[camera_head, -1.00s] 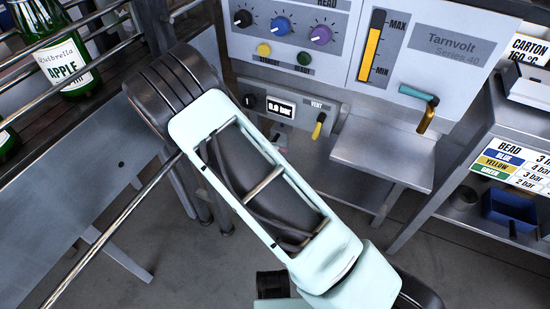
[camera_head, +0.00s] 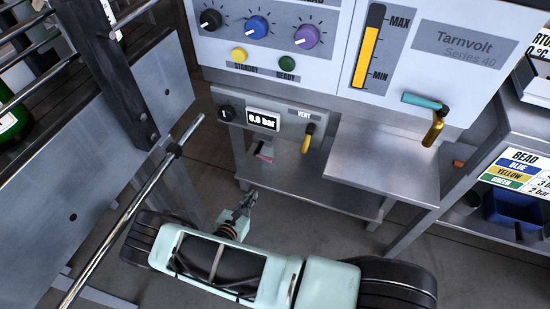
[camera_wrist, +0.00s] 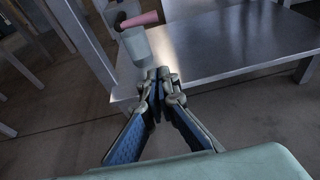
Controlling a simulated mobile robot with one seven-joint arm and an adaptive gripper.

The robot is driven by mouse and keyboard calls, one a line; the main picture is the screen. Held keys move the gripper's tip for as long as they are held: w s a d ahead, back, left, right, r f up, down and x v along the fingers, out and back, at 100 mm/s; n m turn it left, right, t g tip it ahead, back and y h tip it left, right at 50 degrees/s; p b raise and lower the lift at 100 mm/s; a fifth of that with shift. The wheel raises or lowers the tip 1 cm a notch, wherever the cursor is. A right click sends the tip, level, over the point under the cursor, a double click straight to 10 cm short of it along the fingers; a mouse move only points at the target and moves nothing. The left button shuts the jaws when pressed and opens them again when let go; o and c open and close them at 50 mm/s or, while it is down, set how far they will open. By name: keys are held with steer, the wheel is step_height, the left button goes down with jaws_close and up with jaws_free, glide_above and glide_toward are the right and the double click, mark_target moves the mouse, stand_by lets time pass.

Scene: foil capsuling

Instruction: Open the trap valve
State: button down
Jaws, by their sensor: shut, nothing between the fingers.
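No part is labelled as the trap valve. A small fitting with a pink lever (camera_wrist: 139,19) shows at the top of the wrist view, above a pale grey cup-like part (camera_wrist: 137,46). A pinkish part (camera_head: 265,151) also shows under the gauge box in the head view, mostly in shadow. My gripper (camera_head: 252,194) is low, in front of the machine's lower shelf and below the pink part. In the wrist view my gripper (camera_wrist: 158,74) is shut and empty, its fingertips near the grey part and apart from the pink lever.
The gauge box (camera_head: 263,119) reads 0.0 bar and has a yellow vent lever (camera_head: 308,138). A teal-handled brass tap (camera_head: 430,120) is on the machine at right. A metal lower shelf (camera_wrist: 235,45) lies ahead. A steel rail (camera_head: 125,220) runs at left.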

mark_target(264, 157)
steer(key=shift+w+d+f+t+y, duration=0.1)
steer(key=shift+w+t+y, duration=0.1)
steer(key=shift+w, duration=0.2)
steer(key=shift+w+f+t+y, duration=0.1)
steer(key=shift+w+y, duration=0.1)
steer(key=shift+w, duration=0.2)
steer(key=w+d+b, duration=0.3)
steer(key=w+d, duration=0.1)
steer(key=w, duration=0.6)
steer(key=shift+w+r, duration=0.35)
steer(key=shift+w, duration=0.05)
